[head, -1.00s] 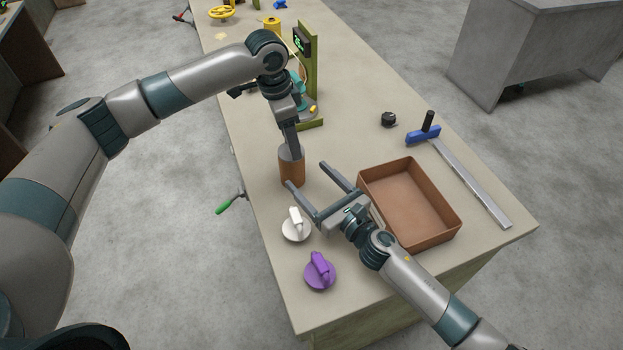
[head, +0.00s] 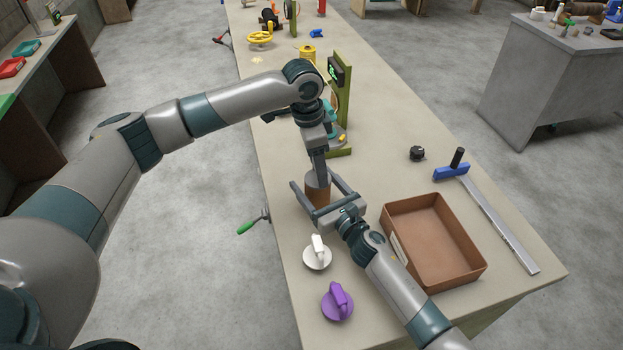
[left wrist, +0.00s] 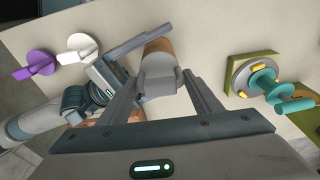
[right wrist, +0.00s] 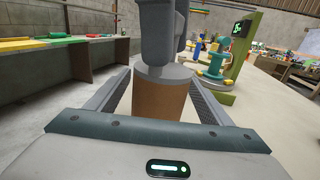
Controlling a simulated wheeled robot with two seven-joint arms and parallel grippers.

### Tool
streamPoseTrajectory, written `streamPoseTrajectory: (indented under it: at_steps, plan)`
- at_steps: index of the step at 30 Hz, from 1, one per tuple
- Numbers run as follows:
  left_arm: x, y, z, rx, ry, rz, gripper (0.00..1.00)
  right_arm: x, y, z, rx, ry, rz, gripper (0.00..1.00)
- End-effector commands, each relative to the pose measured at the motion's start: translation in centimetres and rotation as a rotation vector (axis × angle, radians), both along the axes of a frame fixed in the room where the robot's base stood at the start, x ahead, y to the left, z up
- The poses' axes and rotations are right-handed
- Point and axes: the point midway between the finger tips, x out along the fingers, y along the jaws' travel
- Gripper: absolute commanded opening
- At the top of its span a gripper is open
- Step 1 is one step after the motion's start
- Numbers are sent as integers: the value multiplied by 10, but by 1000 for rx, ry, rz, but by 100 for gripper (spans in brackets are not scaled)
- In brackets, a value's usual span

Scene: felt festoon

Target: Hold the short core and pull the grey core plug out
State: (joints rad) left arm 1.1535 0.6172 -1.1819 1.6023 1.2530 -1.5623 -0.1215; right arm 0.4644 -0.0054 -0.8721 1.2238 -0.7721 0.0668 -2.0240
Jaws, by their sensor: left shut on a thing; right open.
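The short core (head: 317,196) is a brown cylinder standing upright on the bench. The grey core plug (head: 318,180) sits in its top; it also shows in the left wrist view (left wrist: 160,78) and the right wrist view (right wrist: 163,72). My left gripper (head: 319,170) comes from above and is shut on the grey plug. My right gripper (head: 314,184) is open, level and low, with one finger on each side of the brown core (right wrist: 158,102). In the right wrist view gaps show between the core and both fingers. The plug's lower part is hidden inside the core.
A brown open tray (head: 480,270) stands to the right of my right arm. A white knobbed disc (head: 317,258) and a purple one (head: 337,304) lie nearer the front. A green stand (head: 342,105) with a display is behind the core. A blue-headed bar tool (head: 500,220) lies at the right edge.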

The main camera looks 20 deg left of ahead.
Motion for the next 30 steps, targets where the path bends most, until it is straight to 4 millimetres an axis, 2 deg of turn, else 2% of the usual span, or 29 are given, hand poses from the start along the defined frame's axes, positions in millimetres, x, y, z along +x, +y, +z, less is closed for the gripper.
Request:
streamPoseTrajectory:
  at_steps: [6, 16, 17, 21, 23, 30]
  plan:
    - [0, 0, 0, 1, -1, 0, 35, 9, 11, 0, 1, 1, 0, 74]
    - [0, 0, 0, 1, -1, 0, 35, 10, 13, 0, 1, -1, 1, 74]
    - [0, 0, 0, 1, -1, 0, 35, 10, 13, 0, 1, -1, 1, 72]
    - [0, 0, 0, 0, 0, 0, 35, 10, 13, 0, 0, 0, 1, 38]
    - [0, 0, 0, 0, 0, 0, 35, 10, 13, 0, 0, 0, 1, 27]
    - [0, 0, 0, 0, 0, 0, 35, 10, 12, 0, 1, 1, 0, 27]
